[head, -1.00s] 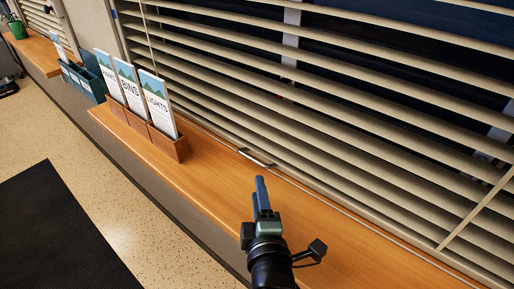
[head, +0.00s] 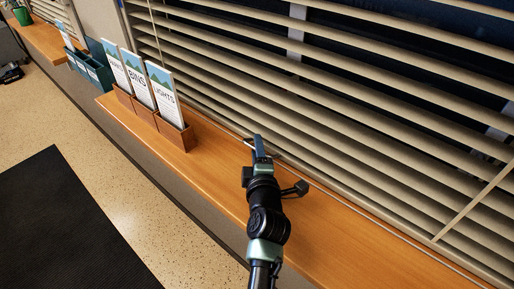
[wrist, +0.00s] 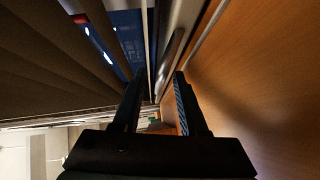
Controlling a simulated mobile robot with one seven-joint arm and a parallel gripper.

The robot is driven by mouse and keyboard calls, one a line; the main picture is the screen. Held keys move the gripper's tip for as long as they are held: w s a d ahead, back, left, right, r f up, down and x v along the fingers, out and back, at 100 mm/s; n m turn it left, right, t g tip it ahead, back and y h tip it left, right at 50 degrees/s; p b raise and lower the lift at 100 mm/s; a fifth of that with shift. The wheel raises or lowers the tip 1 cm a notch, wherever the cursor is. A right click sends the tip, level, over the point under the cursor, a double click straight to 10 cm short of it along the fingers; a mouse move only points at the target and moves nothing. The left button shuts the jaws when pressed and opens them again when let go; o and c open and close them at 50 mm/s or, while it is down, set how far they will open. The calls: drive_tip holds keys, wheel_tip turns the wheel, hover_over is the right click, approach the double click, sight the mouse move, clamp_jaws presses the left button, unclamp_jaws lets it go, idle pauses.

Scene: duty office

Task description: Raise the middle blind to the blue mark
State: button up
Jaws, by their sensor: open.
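A wide blind with beige slats (head: 330,125) fills the right of the head view; its slats are tilted with dark gaps between. A small metal handle (head: 247,141) sits at its bottom rail, partly hidden by my gripper. My gripper (head: 258,143) is open at this handle, just above the wooden sill. In the wrist view, the two fingers (wrist: 160,76) are apart, and a shiny metal bar (wrist: 174,48) shows between and beyond their tips. I cannot tell whether the fingers touch it. I cannot make out a blue mark on the window frame.
The wooden sill (head: 225,185) runs under the blind. Several cards in wooden holders stand on it, the closest reading "LIGHTS" (head: 164,92). A teal file box (head: 92,68) is farther left, and a green pot (head: 22,16) beyond. A black mat (head: 70,225) lies on the floor.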

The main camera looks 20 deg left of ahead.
clamp_jaws()
idle(1.5)
